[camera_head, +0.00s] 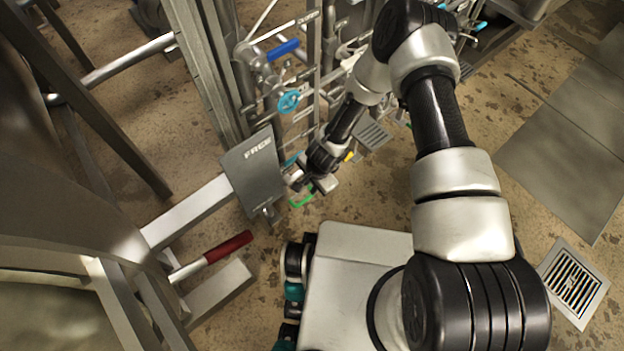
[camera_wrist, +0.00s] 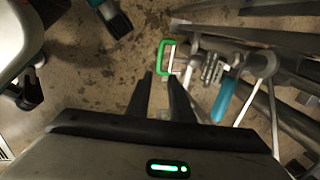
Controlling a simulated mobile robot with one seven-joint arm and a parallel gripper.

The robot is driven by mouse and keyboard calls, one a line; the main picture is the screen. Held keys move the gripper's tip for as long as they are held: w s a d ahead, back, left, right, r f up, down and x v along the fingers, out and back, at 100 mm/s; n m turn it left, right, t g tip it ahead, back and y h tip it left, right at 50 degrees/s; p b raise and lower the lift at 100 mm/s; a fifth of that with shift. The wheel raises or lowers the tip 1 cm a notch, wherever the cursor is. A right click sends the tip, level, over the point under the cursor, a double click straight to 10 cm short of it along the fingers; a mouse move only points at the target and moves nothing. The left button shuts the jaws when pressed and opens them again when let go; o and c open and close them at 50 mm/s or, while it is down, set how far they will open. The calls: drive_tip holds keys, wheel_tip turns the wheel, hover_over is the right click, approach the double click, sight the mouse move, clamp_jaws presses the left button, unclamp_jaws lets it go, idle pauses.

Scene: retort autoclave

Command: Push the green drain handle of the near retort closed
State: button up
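The green drain handle (camera_wrist: 162,58) is a bent green loop, just beyond my fingertips in the wrist view.
A grey plate (camera_head: 254,170) marked FRCB stands left of my gripper. A red-handled lever (camera_head: 228,247) is lower left. Pipes with a blue lever (camera_head: 283,49) and a blue handwheel (camera_head: 289,101) rise behind. A floor drain grate (camera_head: 573,284) is at right; the floor there is open.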

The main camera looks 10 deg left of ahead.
drive_tip(key=shift+s+d+r, duration=0.15)
drive_tip(key=shift+r, duration=0.7)
drive_tip(key=shift+d+f, duration=0.1)
drive_tip(key=c, duration=0.5)
drive_tip(key=w+d+n, duration=0.1)
drive_tip(key=n, duration=0.1)
drive_tip(key=w+d+f+n+t, duration=0.1)
drive_tip(key=n, duration=0.2)
drive_tip(key=w+d+f+n, duration=0.1)
drive_tip(key=w+n, duration=0.1)
drive_tip(key=shift+w+d+f+n+t, duration=0.1)
drive_tip(key=shift+d+f+n+t, duration=0.1)
drive_tip(key=shift+n+t, duration=0.1)
clamp_jaws()
drive_tip(key=s+d+f+n+g+y+b, duration=0.1)
drive_tip(key=s+d+f+n+y, duration=0.2)
drive_tip(key=n, duration=1.1)
drive_tip(key=s+d+f+n+g+y+b, duration=0.1)
drive_tip(key=s+d+f+n+g+y, duration=0.1)
drive_tip(key=n, duration=1.1)
drive_tip(key=w+a+f+b, duration=0.2)
drive_tip(key=a+f+b, duration=0.2)
drive_tip(key=a+f, duration=0.4)
drive_tip(key=shift+a+f, duration=0.25)
drive_tip(key=shift+f, duration=0.3)
